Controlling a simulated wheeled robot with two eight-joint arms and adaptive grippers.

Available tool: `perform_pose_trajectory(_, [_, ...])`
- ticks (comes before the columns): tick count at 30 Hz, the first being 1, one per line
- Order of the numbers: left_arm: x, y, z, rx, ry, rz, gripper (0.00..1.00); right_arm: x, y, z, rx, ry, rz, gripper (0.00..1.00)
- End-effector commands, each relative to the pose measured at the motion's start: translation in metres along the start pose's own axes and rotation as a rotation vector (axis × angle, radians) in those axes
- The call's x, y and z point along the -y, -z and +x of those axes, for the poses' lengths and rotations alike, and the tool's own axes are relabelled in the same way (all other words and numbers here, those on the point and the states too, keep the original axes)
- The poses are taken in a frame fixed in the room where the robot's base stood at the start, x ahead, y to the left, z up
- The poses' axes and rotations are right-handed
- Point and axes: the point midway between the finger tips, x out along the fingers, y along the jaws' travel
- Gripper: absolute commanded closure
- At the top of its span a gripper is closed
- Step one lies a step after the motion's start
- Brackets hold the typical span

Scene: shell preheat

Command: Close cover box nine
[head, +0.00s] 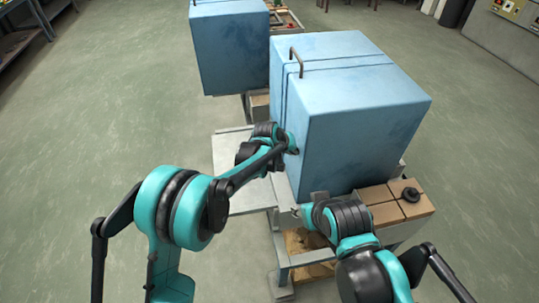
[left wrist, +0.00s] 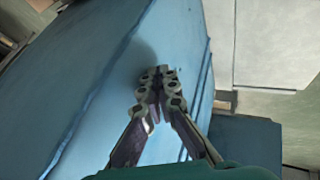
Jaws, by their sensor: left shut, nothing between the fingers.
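The large blue cover box (head: 360,120) stands on a metal-framed table in the middle of the head view. A thin bent handle (head: 296,62) rises from its top, near a narrow seam. My left gripper (head: 293,150) is at the box's left side face. In the left wrist view the left gripper (left wrist: 160,85) is shut and empty, with its fingertips against or very near the blue face (left wrist: 90,80); I cannot tell if they touch. My right gripper (head: 306,206) is low by the box's front lower corner. Its fingers are too small to read.
A second blue box (head: 230,45) stands behind. A pale side shelf (head: 245,200) sticks out left of the table. Tan blocks (head: 385,210) with a black knob (head: 410,194) lie at the front right. The green floor (head: 100,120) is clear on the left.

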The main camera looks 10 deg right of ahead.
Motion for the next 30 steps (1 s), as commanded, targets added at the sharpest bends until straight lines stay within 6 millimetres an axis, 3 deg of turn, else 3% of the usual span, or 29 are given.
perform_pose_trajectory(3, [-0.021,0.000,0.012,0.000,0.000,0.002,1.00,0.000,0.000,0.000,0.000,0.000,0.000,0.60])
perform_pose_trajectory(10, [-0.043,0.000,0.023,0.000,0.001,0.000,1.00,0.000,0.000,0.000,0.000,0.000,0.000,0.60])
perform_pose_trajectory(30, [-0.042,0.002,0.023,-0.002,0.000,-0.002,1.00,0.000,-0.001,0.001,0.000,0.000,0.000,0.60])
